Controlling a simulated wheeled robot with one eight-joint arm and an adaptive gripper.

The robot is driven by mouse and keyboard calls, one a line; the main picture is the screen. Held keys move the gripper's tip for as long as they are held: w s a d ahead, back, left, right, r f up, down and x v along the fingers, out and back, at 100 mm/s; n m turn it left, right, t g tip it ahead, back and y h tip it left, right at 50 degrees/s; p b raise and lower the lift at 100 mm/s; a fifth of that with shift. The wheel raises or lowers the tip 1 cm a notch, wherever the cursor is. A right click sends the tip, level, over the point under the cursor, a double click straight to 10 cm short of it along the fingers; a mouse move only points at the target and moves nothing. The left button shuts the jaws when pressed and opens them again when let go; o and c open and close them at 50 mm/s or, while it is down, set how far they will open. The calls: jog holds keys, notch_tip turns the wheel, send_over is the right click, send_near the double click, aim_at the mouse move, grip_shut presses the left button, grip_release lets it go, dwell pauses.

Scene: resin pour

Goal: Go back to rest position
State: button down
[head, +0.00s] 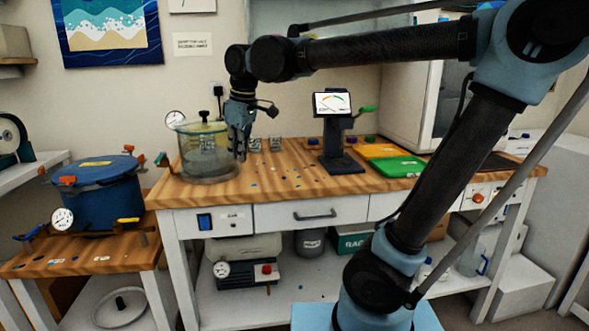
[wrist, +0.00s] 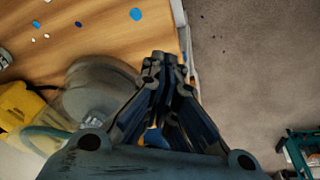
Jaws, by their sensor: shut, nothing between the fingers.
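My gripper (head: 238,152) points down at the left end of the wooden workbench (head: 290,182), in front of the right side of a clear glass chamber (head: 196,163). In the wrist view my gripper (wrist: 164,60) has its fingertips together, with nothing between them. Beneath it show the bench top (wrist: 90,40) and the bench's front edge. My arm reaches in from the right, with its upper link nearly level above the bench. I cannot tell whether the gripper touches the chamber.
A blue pressure pot (head: 98,200) with a gauge stands on a lower table at left. A dark stand with a lit display (head: 332,104) stands mid-bench. Green (head: 398,166) and orange (head: 378,151) mats lie at right. Small blue and white spots dot the bench top.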

jog(key=s+d+f+m, duration=0.2)
jog(key=d+f+m, duration=0.2)
jog(key=d+f, duration=0.4)
jog(key=s+d+f+m+h, duration=0.1)
jog(key=s+d+f+m, duration=0.2)
jog(key=d, duration=1.1)
jog(key=s+d+f+m+h, duration=0.1)
jog(key=d+f+m, duration=0.5)
jog(key=d+f, duration=0.6)
jog(key=shift+s+f+m, duration=0.3)
jog(key=shift+s+f, duration=0.4)
jog(key=shift+s, duration=0.2)
jog(key=shift+d, duration=0.1)
jog(key=shift+w+f, duration=0.2)
jog(key=shift+w, duration=0.25)
